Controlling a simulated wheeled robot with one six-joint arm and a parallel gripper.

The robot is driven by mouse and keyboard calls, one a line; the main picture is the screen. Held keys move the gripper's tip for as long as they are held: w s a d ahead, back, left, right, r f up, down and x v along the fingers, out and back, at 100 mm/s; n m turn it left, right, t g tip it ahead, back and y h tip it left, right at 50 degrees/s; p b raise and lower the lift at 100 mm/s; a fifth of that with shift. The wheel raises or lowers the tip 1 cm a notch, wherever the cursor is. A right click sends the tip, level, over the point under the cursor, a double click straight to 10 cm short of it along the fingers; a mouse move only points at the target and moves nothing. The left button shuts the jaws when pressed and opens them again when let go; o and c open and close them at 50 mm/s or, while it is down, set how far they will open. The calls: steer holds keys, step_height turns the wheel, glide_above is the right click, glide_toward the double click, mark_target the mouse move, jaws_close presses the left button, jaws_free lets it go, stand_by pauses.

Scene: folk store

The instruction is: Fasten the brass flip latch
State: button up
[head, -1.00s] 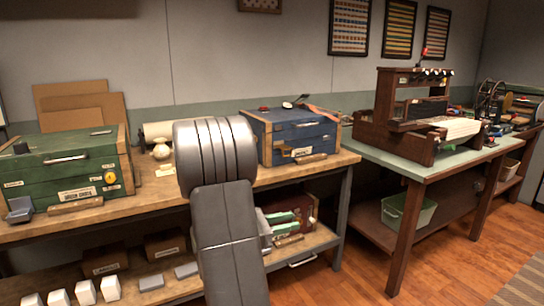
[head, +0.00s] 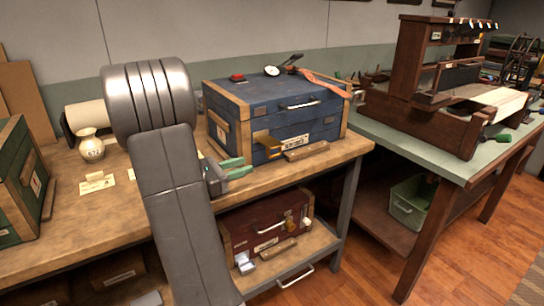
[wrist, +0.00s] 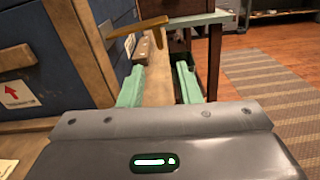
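A blue chest (head: 290,110) with wooden edges stands on the bench. Its brass flip latch (head: 264,138) is on the front face, beside a paper label. In the wrist view the latch (wrist: 138,28) shows as a brass bar sticking out from the chest front, beyond and above my fingers. My gripper (head: 236,168) is in front of the chest, left of and below the latch. Its green fingers (wrist: 160,84) are apart with nothing between them, and the latch is not touched. My own arm hides part of the bench left of the chest.
A wooden block (head: 306,150) lies at the chest's foot near the bench edge. A red chest (head: 262,228) sits on the lower shelf. A vase (head: 90,145) and a green chest (head: 18,180) stand left. A loom (head: 440,90) stands on the table at right.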

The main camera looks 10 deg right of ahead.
mark_target(274, 156)
steer(key=b+x, duration=0.1)
steer(key=x, duration=1)
steer(key=shift+d, duration=0.1)
jaws_close()
